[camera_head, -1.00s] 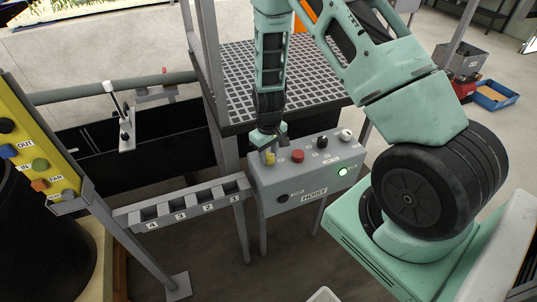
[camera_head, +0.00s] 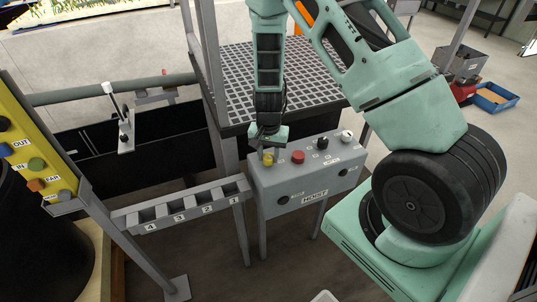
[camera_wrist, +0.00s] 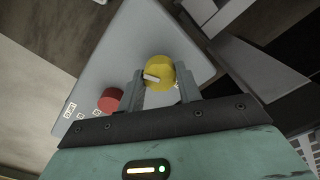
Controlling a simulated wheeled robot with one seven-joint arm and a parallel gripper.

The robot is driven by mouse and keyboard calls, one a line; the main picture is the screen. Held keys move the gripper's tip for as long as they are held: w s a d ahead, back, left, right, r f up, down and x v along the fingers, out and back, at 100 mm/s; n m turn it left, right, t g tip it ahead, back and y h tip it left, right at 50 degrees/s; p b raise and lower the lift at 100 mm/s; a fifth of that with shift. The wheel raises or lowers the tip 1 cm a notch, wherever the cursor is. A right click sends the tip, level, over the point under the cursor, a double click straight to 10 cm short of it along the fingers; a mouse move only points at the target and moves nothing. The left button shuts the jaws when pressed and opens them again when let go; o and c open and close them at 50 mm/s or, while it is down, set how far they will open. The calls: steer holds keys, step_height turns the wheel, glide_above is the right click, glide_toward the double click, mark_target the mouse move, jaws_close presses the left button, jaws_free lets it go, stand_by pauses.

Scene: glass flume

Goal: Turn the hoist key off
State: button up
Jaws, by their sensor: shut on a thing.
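The grey hoist box (camera_head: 318,182), labelled HOIST, stands on legs at the middle of the head view. A round yellow key knob (camera_head: 268,160) is on its top at the left end. My gripper (camera_head: 268,150) reaches down onto this knob from above. In the wrist view the yellow knob (camera_wrist: 161,68) sits between the two fingers of my gripper (camera_wrist: 161,84), which are shut on it. A pale bar on the knob face lies nearly level in that view. The lamp (camera_head: 343,172) on the box front is dark.
A red button (camera_head: 298,157), a black knob (camera_head: 322,143) and a white knob (camera_head: 346,136) stand on the same box top. A numbered slotted rack (camera_head: 185,206) is to the left. A grated platform (camera_head: 310,85) rises behind the box.

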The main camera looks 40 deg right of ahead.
mark_target(269, 156)
steer(key=shift+m, duration=2.2)
steer(key=o, duration=1)
step_height(269, 156, up, 18)
steer(key=shift+f, duration=0.25)
